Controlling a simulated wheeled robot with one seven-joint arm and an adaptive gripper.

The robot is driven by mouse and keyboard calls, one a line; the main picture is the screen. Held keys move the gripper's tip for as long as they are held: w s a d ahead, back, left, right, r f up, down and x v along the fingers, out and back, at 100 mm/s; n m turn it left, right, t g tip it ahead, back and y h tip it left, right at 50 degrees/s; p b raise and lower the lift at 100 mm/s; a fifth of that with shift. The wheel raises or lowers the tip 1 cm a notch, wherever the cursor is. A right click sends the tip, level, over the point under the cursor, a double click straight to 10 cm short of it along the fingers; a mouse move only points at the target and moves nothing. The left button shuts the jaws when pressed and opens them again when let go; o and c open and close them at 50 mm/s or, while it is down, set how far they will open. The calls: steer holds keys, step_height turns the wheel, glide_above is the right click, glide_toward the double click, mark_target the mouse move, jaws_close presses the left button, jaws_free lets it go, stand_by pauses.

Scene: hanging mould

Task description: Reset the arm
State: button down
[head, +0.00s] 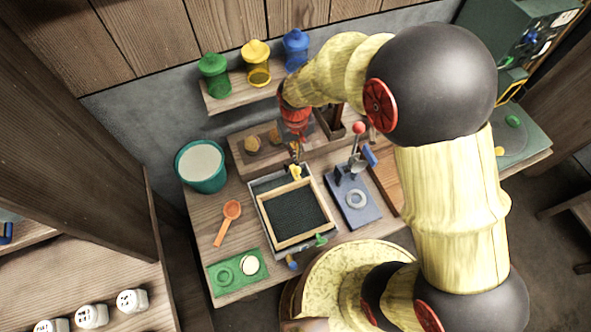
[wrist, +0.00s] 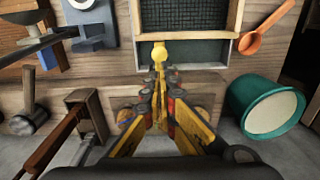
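My arm reaches from the right over the bench. In the head view my gripper (head: 297,155) points down behind the wooden mould frame (head: 263,214). In the wrist view the yellow and dark fingers of my gripper (wrist: 160,82) run close together towards their tips. I cannot tell whether a gap stays between them, and I see no object held between them. A yellow knob (wrist: 159,52) shows just beyond the tips, at the near edge of the mould's tray; I cannot tell whether they touch.
A teal bucket (head: 203,187) stands left, an orange scoop (head: 226,222) and green mat (head: 226,288) nearer. A blue press (head: 369,213) stands right of the frame. A shelf (head: 226,102) with green, yellow and blue jars hangs behind. A mallet (wrist: 27,110) shows in the wrist view.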

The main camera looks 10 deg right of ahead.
stand_by(0.3)
steer(key=shift+s+d, duration=0.1)
steer(key=shift+s, duration=0.3)
steer(key=s+d+r+m+t+b, duration=0.1)
steer(key=s+d+r, duration=0.3)
steer(key=r, duration=0.4)
steer(key=s+d+r+m+t+b, duration=0.1)
steer(key=s+d+r+t+b, duration=0.1)
steer(key=s+d+r, duration=0.2)
steer(key=s+d+r+m+t+b, duration=0.1)
steer(key=s+d+r+t+b, duration=0.1)
steer(key=s+d+r, duration=0.3)
steer(key=s+r, duration=0.3)
steer(key=r, duration=0.4)
steer(key=shift+t, duration=0.3)
steer(key=shift+s+d, duration=0.1)
steer(key=shift+s, duration=0.05)
steer(key=c, duration=2.6)
jaws_free()
